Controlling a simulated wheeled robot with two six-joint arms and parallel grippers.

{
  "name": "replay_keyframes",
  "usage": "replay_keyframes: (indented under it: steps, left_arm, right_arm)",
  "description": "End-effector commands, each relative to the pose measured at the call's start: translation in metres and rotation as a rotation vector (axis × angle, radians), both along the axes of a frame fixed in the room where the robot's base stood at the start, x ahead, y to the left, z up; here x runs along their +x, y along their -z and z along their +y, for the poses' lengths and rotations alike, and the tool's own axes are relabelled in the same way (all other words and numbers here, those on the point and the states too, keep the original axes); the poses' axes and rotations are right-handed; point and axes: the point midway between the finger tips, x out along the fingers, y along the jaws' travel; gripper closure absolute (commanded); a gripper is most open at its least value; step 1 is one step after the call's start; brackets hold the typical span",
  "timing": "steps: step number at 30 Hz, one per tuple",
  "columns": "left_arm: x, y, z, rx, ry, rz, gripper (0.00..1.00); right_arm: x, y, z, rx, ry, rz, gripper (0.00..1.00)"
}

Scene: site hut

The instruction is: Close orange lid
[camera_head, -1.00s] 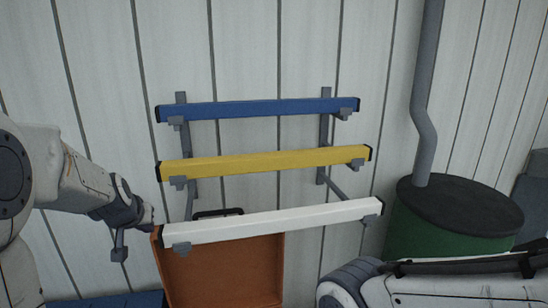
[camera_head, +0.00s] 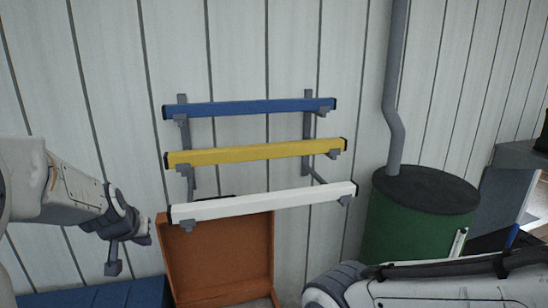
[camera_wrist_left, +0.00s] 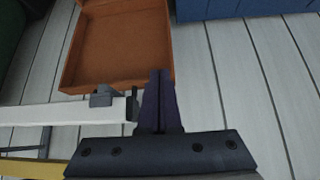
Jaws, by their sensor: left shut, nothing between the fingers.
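The orange lid (camera_head: 222,262) stands raised, its hollow inner side facing me, below the lowest rail in the head view. The white rail crosses in front of its top edge. It also shows in the left wrist view (camera_wrist_left: 122,46), at the top left. The lower part of its case is cut off by the head view's bottom edge. My left gripper (camera_head: 147,231) is just left of the lid's upper left edge and looks apart from it. Its fingers (camera_wrist_left: 160,76) are shut and empty. My right arm enters at the bottom right; its gripper is out of view.
A white rail (camera_head: 270,203), a yellow rail (camera_head: 260,152) and a blue rail (camera_head: 250,108) sit on wall brackets above the lid. A green drum (camera_head: 410,225) with a grey pipe stands at the right. A blue box (camera_head: 110,294) lies at the bottom left.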

Motion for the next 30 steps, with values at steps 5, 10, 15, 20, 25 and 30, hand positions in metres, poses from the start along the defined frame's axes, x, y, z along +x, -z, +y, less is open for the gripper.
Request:
replay_keyframes:
  steps: [5,10,15,20,25,30]
  left_arm:
    - [-0.008,-0.001,-0.038,-0.02,0.071,0.035,1.0]
    - [-0.025,0.0,-0.086,-0.043,0.169,0.093,1.0]
    - [-0.062,0.0,-0.149,-0.066,0.308,0.184,1.0]
    - [-0.138,0.0,-0.223,-0.063,0.523,0.34,1.0]
    - [-0.234,0.002,-0.26,-0.003,0.735,0.518,1.0]
    - [-0.285,0.004,-0.262,0.055,0.839,0.616,1.0]
  right_arm:
    - [0.0,-0.005,0.0,0.001,0.0,-0.001,0.48]
    - [0.0,-0.01,0.0,0.0,0.0,0.0,0.48]
    - [0.0,-0.018,0.0,0.0,0.0,0.0,0.48]
    - [0.0,-0.031,0.0,0.0,0.0,0.0,0.48]
    - [0.0,-0.042,0.0,0.001,0.0,-0.001,0.48]
    - [0.0,-0.047,0.0,0.001,0.0,-0.001,0.48]
